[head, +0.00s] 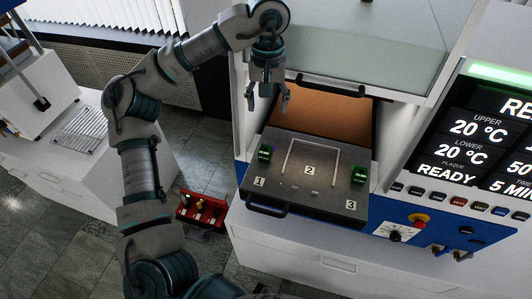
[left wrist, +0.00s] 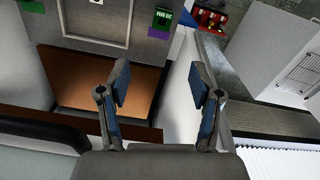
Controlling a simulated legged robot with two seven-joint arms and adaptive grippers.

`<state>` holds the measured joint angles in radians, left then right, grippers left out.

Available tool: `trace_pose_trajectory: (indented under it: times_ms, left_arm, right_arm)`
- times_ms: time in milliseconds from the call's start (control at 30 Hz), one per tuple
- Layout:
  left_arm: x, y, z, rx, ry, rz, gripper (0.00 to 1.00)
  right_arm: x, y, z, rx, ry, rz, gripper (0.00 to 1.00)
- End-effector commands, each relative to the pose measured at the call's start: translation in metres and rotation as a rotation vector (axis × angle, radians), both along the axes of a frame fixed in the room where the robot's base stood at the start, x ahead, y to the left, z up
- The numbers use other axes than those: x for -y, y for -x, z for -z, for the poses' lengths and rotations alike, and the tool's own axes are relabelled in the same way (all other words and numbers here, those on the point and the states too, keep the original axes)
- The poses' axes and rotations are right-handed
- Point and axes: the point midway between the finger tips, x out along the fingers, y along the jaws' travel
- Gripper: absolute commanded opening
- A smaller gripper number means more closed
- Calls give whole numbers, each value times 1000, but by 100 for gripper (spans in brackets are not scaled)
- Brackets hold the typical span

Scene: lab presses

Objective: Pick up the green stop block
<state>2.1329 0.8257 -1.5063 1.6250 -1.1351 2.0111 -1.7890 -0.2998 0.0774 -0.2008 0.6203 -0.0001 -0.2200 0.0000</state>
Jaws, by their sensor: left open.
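Two small green blocks stand on the grey plate (head: 300,197) of the press. One green block (head: 265,153) is at the plate's left edge, and the other green block (head: 359,174) is at its right edge. In the left wrist view, one green block (left wrist: 163,18) with pale lettering shows at the top, and part of the other green block (left wrist: 32,6) shows at the top left corner. My left gripper (head: 267,97) is open and empty, above the back left of the plate and apart from both blocks. My right gripper is not in view.
The press opening with a brown inner surface (head: 335,115) lies behind the plate, under a raised glass guard (head: 370,45). A black handle (head: 267,209) sticks out at the plate's front. A red tool tray (head: 202,211) is on the floor. Control screens (head: 480,130) stand at the right.

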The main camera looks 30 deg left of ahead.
Motion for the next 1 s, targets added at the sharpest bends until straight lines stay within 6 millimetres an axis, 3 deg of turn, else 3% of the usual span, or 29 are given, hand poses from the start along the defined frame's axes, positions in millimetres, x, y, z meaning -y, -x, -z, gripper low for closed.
trace_pose_trajectory:
  times_ms: [300,433,567,667,1000]
  left_arm:
    - [-5,7,5,5,1,-953,65]
    - [-5,9,3,3,1,-1224,65]
    - [-5,10,5,3,1,-1349,65]
    - [-4,10,18,0,-2,-1370,65]
    - [-5,10,98,-2,-2,-1365,65]
  right_arm:
    - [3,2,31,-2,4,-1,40]
    - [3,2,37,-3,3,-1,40]
    - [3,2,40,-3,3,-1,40]
    - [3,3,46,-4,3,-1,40]
    - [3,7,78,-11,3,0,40]
